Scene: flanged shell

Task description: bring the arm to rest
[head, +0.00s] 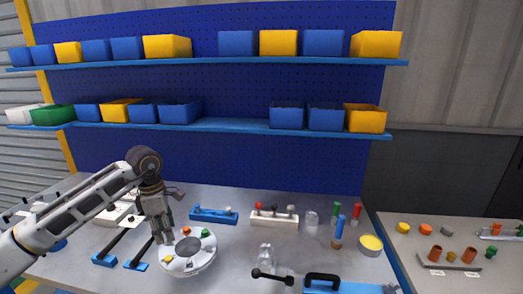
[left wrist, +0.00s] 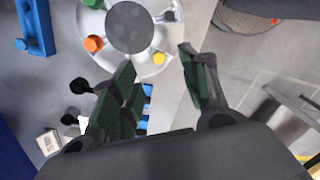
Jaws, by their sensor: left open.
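My left arm comes in from the left in the head view. Its gripper (head: 162,238) points down just left of a round white plate (head: 187,262) with a grey centre and orange, green and yellow knobs. The gripper is open, with nothing between its dark green fingers in the left wrist view (left wrist: 157,60). There the white plate (left wrist: 158,32) lies beyond the fingertips; I cannot tell the exact gap. My right gripper is not in view.
Black-handled blue toggle clamps (head: 138,262) stand left of the plate. A blue block (head: 212,215), a white block with knobs (head: 274,217) and a clear dome (head: 265,256) stand behind and to the right. Blue shelves (head: 220,60) with bins hang behind. A second table (head: 420,255) is at right.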

